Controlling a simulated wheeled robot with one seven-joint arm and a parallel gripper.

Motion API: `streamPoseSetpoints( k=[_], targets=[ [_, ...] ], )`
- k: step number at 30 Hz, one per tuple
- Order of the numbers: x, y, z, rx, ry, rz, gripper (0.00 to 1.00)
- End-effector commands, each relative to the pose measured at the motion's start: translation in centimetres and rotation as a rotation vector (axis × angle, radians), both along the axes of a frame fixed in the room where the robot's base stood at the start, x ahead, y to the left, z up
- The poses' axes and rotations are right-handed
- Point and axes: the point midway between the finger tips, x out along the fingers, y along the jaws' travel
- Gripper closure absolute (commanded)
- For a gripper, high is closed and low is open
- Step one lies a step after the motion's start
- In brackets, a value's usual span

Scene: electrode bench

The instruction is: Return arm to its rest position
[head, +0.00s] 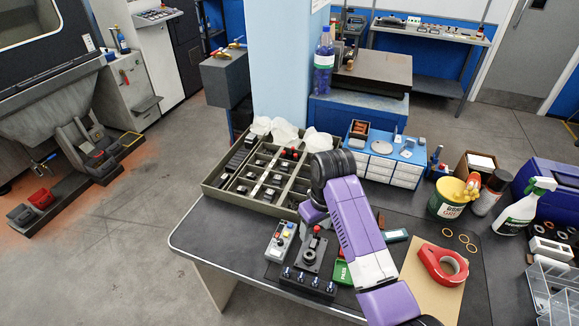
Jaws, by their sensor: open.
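My purple arm (362,232) rises from the bottom right of the head view and reaches over the workbench (215,235). It bends at a dark ringed joint (335,165) near the middle of the picture. A short purple link (312,212) hangs below that joint, over the right end of the compartment tray (222,203). My gripper does not show; the arm links may hide it. I cannot see anything held.
A joystick box (308,262) and a small button box (281,240) lie left of my arm. To its right are a red tape roll (443,265), a tub (447,203) and a spray bottle (525,207). A blue bottle (324,62) stands behind. The bench's left corner is clear.

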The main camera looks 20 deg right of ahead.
Motion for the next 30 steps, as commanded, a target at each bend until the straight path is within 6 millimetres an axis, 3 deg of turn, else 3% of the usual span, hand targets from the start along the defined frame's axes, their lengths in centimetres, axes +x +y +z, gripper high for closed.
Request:
streamPoseSetpoints(
  k=[5,8,12,17,23,30],
  targets=[
    [0.5,0.0,0.1,0.002,-0.020,-0.010,0.42],
    [2.4,0.0,0.6,0.005,-0.101,-0.027,0.42],
    [7.0,0.0,3.9,0.017,-0.334,-0.061,0.42],
    [8.8,0.3,5.0,0.047,-0.583,-0.102,0.42],
    [6.3,0.7,4.5,0.095,-0.848,-0.154,0.42],
    [-0.8,0.9,4.0,0.144,-1.084,-0.207,0.42]
  ],
)
